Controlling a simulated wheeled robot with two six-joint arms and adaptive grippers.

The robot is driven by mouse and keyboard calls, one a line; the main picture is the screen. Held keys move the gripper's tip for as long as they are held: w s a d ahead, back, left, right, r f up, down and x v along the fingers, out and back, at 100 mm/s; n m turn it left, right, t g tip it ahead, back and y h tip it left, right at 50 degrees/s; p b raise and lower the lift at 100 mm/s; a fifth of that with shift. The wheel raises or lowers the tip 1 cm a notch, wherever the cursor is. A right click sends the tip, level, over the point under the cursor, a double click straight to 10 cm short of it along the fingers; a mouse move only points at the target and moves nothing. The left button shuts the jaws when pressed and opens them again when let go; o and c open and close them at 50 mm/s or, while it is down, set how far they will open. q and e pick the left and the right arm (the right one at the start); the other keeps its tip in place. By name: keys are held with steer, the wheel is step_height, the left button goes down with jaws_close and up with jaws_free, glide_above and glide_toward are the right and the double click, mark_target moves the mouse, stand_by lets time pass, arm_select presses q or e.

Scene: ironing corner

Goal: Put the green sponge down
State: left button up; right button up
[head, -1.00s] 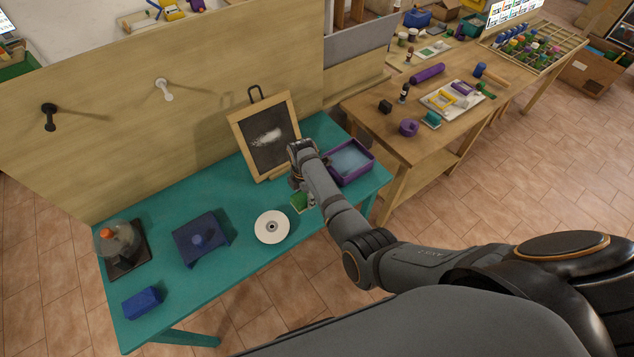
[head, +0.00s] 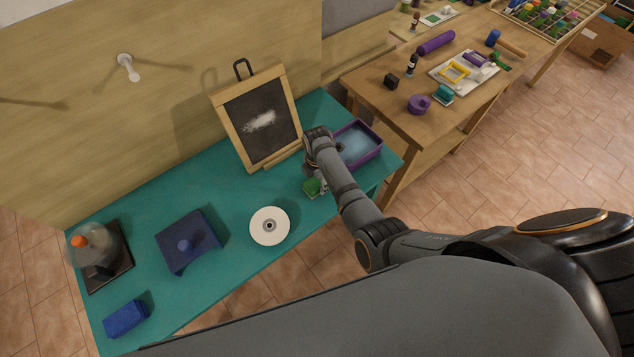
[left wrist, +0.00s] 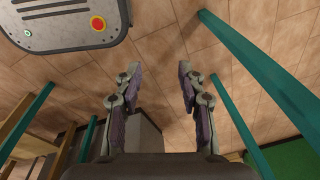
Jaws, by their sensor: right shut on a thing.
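The green sponge (head: 311,187) is in the head view, low over or on the teal table (head: 240,190), between the chalkboard and the white disc. I cannot tell whether it touches the table top. My right gripper (head: 320,187) is shut on the sponge; the wrist and forearm above hide most of the fingers and part of the sponge. My left gripper (left wrist: 160,75) shows in the left wrist view, open and empty, with bare floor tiles beyond its fingers.
A framed chalkboard (head: 282,128) with a white smear stands behind the sponge. A purple tray (head: 365,160) is right of it, the white disc (head: 256,226) to the left. A blue stand (head: 175,245), a blue block (head: 126,319) and a dark base with a clear dome (head: 118,268) stand further left.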

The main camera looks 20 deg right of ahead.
steer(key=shift+s+a+r, duration=0.1)
steer(key=shift+a, duration=0.05)
steer(key=shift+s, duration=0.1)
steer(key=o, duration=1.3)
steer(key=shift+f, duration=0.2)
steer(key=shift+f+b, duration=0.25)
steer(key=shift+b, duration=0.5)
arm_select(q)
steer(key=shift+s+f+b, duration=0.25)
steer(key=shift+s+f, duration=0.05)
steer(key=shift+f, duration=0.35)
steer(key=shift+s+f+b, duration=0.25)
steer(key=shift+f, duration=0.35)
arm_select(e)
steer(key=r, duration=1.1)
steer(key=shift+d, duration=0.3)
